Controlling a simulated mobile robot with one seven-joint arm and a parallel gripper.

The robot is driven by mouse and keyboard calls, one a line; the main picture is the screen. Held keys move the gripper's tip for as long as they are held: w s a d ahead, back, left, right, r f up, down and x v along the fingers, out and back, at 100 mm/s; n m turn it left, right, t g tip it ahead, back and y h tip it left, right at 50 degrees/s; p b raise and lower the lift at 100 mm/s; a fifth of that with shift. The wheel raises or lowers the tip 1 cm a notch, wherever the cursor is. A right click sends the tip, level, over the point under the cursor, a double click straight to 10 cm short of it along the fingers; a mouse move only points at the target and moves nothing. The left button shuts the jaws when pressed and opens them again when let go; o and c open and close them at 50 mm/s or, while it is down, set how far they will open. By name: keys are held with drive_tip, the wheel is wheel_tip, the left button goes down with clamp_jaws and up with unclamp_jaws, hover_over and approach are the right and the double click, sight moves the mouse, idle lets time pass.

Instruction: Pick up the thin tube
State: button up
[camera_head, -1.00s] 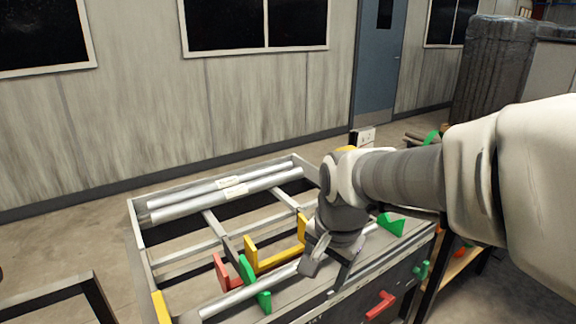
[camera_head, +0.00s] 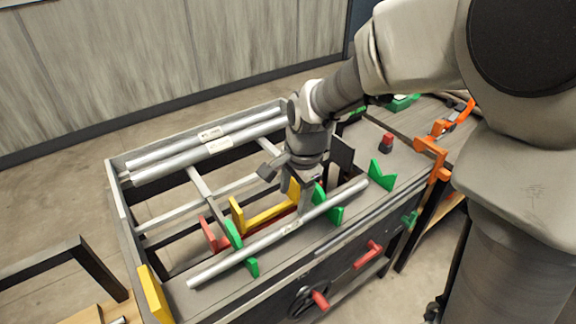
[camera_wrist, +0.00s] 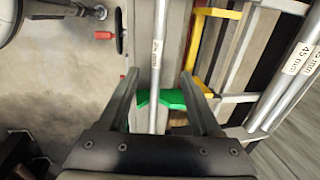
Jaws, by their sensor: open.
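The thin tube (camera_head: 262,243) is a long grey rod with a small white label, lying along the front of the metal frame, held up by green supports (camera_head: 233,234). In the wrist view the thin tube (camera_wrist: 160,30) runs lengthwise between the fingers, with a green support under it near their tips. My gripper (camera_head: 299,190) points down just behind the middle of the tube in the head view. In the wrist view my gripper (camera_wrist: 159,84) is open, one finger on each side of the tube. I cannot tell the remaining height.
Two thicker tubes (camera_head: 213,144), one labelled 45 mm in the wrist view, lie at the frame's back. A yellow bracket (camera_head: 264,216) and red bracket (camera_head: 211,235) stand behind the thin tube. Orange clamps (camera_head: 432,150) and a green block (camera_head: 382,175) are at right.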

drive_tip(key=b, duration=0.1)
hover_over(290, 225)
drive_tip(key=s, duration=0.1)
wheel_tip(290, 225, down, 7)
drive_tip(key=shift+f, duration=0.1)
drive_tip(key=shift+w+d+f+b, duration=0.1)
drive_tip(key=shift+w+f+b, duration=0.1)
drive_tip(key=shift+f, duration=0.7)
drive_tip(key=shift+w+a+f+b, duration=0.1)
drive_tip(key=shift+f+b, duration=0.05)
drive_tip(key=shift+f, duration=0.75)
drive_tip(key=shift+w+d+f+b, duration=0.1)
drive_tip(key=shift+w+f+b, duration=0.1)
drive_tip(key=shift+f, duration=0.7)
clamp_jaws()
drive_tip(key=shift+r, duration=0.1)
